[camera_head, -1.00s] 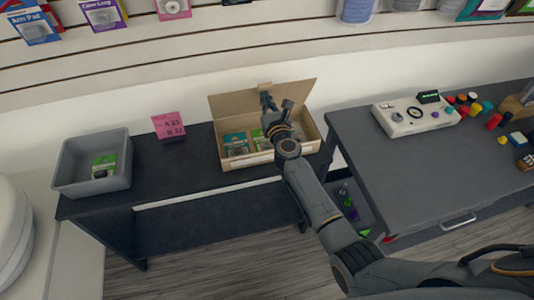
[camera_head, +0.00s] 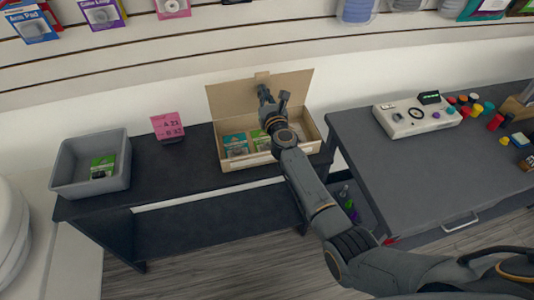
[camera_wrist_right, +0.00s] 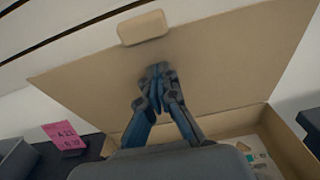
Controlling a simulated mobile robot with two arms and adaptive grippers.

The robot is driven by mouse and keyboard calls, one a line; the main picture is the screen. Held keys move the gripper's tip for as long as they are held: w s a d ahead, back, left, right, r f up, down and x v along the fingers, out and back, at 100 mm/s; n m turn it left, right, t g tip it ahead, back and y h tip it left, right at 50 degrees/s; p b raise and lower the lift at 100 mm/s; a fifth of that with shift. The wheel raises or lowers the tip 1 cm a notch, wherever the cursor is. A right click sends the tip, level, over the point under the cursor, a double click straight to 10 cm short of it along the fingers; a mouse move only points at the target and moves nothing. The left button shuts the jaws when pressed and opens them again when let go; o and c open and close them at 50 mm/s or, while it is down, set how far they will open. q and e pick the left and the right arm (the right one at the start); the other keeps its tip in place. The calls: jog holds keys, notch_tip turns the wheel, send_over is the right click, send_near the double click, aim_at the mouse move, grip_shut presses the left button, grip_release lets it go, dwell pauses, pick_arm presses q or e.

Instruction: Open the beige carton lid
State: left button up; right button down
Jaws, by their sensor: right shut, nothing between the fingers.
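The beige carton (camera_head: 246,163) stands on the dark table with its lid (camera_head: 233,97) raised, leaning back toward the wall. Green packages (camera_head: 236,143) show inside it. My right gripper (camera_head: 264,92) reaches over the carton from the front, its fingers in front of the lid's inner face. In the right wrist view the shut fingertips (camera_wrist_right: 157,72) are at the lid's inner face (camera_wrist_right: 90,80), below the tab (camera_wrist_right: 142,28); I cannot tell whether they touch it. Nothing is between the fingers. My left gripper is not in view.
A grey bin (camera_head: 62,172) with a green package stands at the left of the dark table (camera_head: 178,180). A pink card (camera_head: 167,126) stands between bin and carton. A grey workbench (camera_head: 420,165) with a control box (camera_head: 405,122) is on the right.

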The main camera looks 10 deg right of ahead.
jog(key=shift+w+b, duration=1.35)
jog(key=shift+w, duration=0.65)
jog(key=shift+s+p, duration=0.5)
jog(key=shift+p, duration=0.05)
jog(key=s+p, duration=0.5)
jog(key=s, duration=0.8)
jog(key=shift+d, duration=0.15)
